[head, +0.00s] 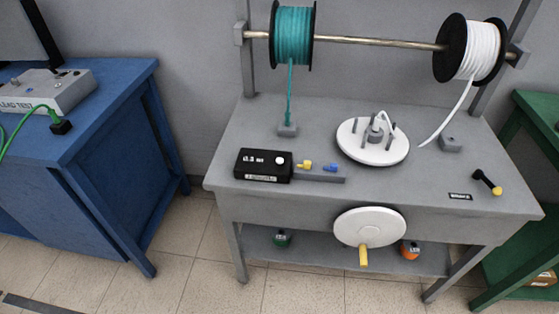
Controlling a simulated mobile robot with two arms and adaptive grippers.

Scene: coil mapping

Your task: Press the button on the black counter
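The black counter (244,174) is a small box on the left part of the grey winding bench. Its top has a small display with white characters too small to read surely. A round white button (280,160) sits near the right end of its top. A pale label is on its front face. Nothing covers the counter or the button. Neither of my grippers shows in the head view.
The grey bench (230,130) also holds a white disc with pegs (350,153), yellow and blue knobs beside the counter, and a black lever with yellow end (497,190). Teal (293,35) and white (481,52) spools hang above. A blue table (110,110) stands left, a green one right.

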